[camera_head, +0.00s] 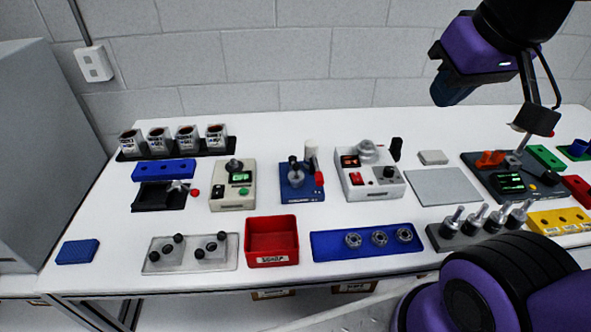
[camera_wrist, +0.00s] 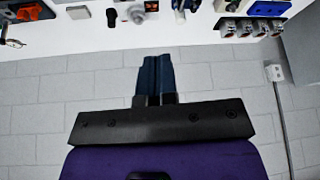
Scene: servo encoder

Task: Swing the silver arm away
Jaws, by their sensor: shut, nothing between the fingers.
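My gripper (camera_head: 447,96) is shut and empty, held high above the back right of the table; its closed dark-blue fingers show in the wrist view (camera_wrist: 150,72). Two thin silver parts could be the silver arm. One silver rod (camera_head: 525,139) stands tilted on the dark device with a green screen (camera_head: 510,184), below and right of my gripper, partly hidden by a black block. A small silver lever (camera_head: 178,187) with a red knob (camera_head: 194,192) lies on a black fixture (camera_head: 150,198) at the left. I cannot tell which is meant. My gripper touches neither.
A grey plate (camera_head: 443,188) lies left of the dark device. An orange part (camera_head: 490,158) stands on it. Metal-topped posts (camera_head: 477,217) stand in front. A white device (camera_head: 368,183), a blue device (camera_head: 301,189) and a red bin (camera_head: 271,234) fill the middle. A block wall is behind.

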